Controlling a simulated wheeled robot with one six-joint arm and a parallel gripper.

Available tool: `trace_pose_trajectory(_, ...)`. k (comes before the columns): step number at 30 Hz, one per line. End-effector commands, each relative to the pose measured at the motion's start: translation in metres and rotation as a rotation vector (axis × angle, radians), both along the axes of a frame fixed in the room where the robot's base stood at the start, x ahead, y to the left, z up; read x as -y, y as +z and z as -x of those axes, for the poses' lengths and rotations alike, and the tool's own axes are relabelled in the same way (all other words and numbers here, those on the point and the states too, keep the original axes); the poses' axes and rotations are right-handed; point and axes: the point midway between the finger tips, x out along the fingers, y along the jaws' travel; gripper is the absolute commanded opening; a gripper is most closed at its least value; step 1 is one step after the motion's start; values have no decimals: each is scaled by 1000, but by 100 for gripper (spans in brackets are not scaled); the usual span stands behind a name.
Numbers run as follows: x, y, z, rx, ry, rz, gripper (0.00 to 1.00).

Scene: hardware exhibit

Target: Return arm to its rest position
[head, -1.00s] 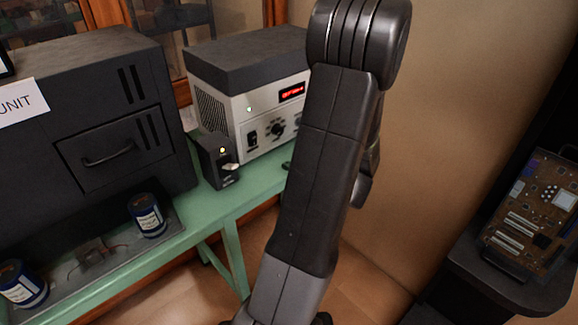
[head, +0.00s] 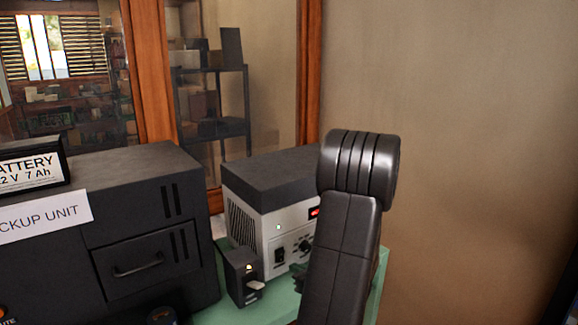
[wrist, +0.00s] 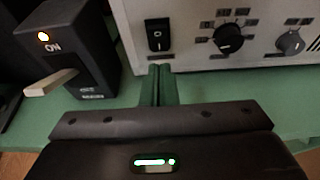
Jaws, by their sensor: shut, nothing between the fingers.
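My gripper (wrist: 161,84) shows in the wrist view with its two fingers together and nothing between them. It is in front of a light grey power supply with knobs (wrist: 205,45), above the green bench (wrist: 95,120). A small black switch box (wrist: 85,50) with a lit amber light and a pale lever is to the left of the fingers. In the head view my arm rises in front of the power supply (head: 262,225) and covers part of its front.
A black backup unit (head: 130,215) with a drawer stands at the left, with a battery (head: 35,165) on top. The switch box (head: 242,275) stands between the unit and the power supply. A glazed wooden frame (head: 310,75) is behind. The plain wall at right is clear.

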Motion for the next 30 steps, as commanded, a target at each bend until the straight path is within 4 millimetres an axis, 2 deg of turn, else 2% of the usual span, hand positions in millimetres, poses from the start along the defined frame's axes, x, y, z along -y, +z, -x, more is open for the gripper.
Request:
trace_pose_trajectory(1, 2, 12, 5, -10, -1, 8, 0)
trace_pose_trajectory(2, 3, 15, 8, -16, -3, 13, 0)
trace_pose_trajectory(3, 10, 11, 15, -13, -6, 11, 0)
trace_pose_trajectory(9, 30, 22, 43, -13, -5, 11, 0)
trace_pose_trajectory(13, 36, 26, 52, -14, -3, 10, 0)
trace_pose_trajectory(24, 37, 27, 55, -14, 0, 9, 0)
trace_pose_trajectory(30, 28, 22, 44, -16, 1, 7, 0)
